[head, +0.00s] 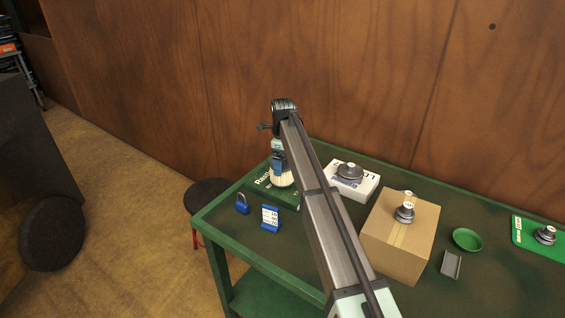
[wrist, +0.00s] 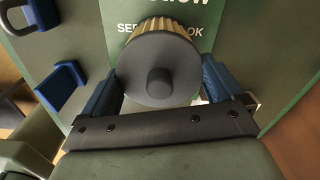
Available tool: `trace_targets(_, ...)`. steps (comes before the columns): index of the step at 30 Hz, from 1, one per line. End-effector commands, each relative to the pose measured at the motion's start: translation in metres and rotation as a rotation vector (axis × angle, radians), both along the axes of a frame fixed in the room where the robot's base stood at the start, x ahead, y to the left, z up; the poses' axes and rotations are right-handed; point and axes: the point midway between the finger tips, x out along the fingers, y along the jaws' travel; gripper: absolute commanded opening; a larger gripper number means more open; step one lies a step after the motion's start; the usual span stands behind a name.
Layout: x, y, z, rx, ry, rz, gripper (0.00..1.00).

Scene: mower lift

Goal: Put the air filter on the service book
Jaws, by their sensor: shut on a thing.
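The air filter (head: 282,181) is a pale pleated cylinder; in the wrist view its round dark end cap with a central knob (wrist: 158,75) faces me. My gripper (head: 278,165) is shut on it, with a blue finger at each side in the wrist view (wrist: 160,85). The green service book (head: 262,185) lies on the table's left part, and its white lettering shows behind the filter in the wrist view (wrist: 225,75). The filter is over the book; I cannot tell whether it touches it. My gripper and the filter hide part of the book.
A blue padlock (head: 242,205) and a blue-and-white block (head: 270,219) stand near the table's left front edge. A white box (head: 366,190) and a cardboard box (head: 390,250), both with dark weights on top, stand right of the book. A green dish (head: 467,239) lies farther right.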

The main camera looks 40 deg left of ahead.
Motion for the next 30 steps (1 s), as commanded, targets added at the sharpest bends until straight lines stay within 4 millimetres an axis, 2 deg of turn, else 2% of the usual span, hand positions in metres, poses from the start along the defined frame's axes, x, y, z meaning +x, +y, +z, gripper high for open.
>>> trace_targets(13, 0.0, 0.0, -0.006, 0.0, -0.001, 0.0, 0.6)
trace_targets(14, 0.0, 0.0, -0.005, 0.001, -0.001, 0.0, 0.97)
trace_targets(15, 0.0, 0.0, -0.005, 0.001, -0.001, 0.0, 1.0)
trace_targets(24, 0.0, 0.0, -0.002, 0.001, -0.001, 0.0, 1.0)
trace_targets(30, 0.001, 0.001, 0.021, 0.003, -0.002, 0.0, 1.0)
